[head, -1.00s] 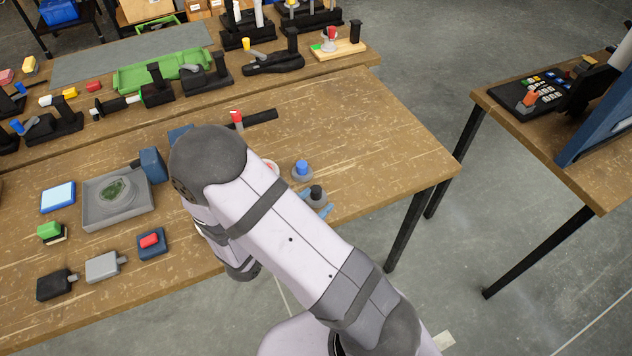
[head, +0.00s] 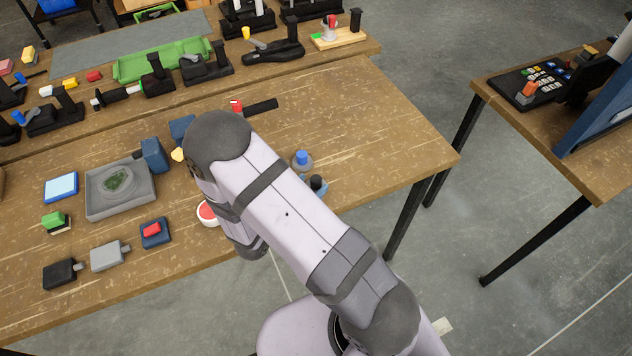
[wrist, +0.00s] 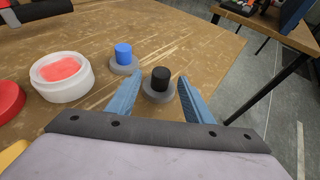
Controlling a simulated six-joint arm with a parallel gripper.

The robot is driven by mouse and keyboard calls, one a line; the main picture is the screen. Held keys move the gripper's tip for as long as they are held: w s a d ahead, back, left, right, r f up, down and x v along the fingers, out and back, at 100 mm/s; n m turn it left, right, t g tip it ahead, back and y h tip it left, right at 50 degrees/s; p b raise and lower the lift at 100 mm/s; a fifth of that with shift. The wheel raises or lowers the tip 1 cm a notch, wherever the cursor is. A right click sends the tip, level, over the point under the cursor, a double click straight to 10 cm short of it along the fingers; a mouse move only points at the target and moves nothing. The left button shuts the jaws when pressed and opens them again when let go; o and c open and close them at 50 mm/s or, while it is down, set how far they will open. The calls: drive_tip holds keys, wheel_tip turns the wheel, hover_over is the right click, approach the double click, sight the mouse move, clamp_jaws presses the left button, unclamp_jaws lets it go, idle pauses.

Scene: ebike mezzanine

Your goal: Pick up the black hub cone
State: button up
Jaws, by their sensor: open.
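The black hub cone (wrist: 161,79) stands upright on a round grey base (wrist: 158,95) in the wrist view. It sits between the two blue fingers of my open gripper (wrist: 160,92), with gaps showing on both sides. In the head view the black top of the cone (head: 317,183) shows near the table's right front edge, its base partly hidden by my arm and blue finger. A similar blue-topped piece (wrist: 124,54) on a grey base stands just behind it to the left. It also shows in the head view (head: 301,158).
A white round tub with a red top (wrist: 62,76) and a red round item (wrist: 8,101) stand left of my gripper. The table edge and an open floor gap lie to the right. A red-headed black-handled tool (head: 254,106) lies farther back.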

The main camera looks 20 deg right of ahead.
sight(313, 183)
drive_tip(key=shift+p+x, duration=0.6)
drive_tip(key=shift+x, duration=1.2)
clamp_jaws()
drive_tip(key=shift+r, duration=0.25)
drive_tip(key=shift+r+b, duration=1)
drive_tip(key=shift+r, duration=3.85)
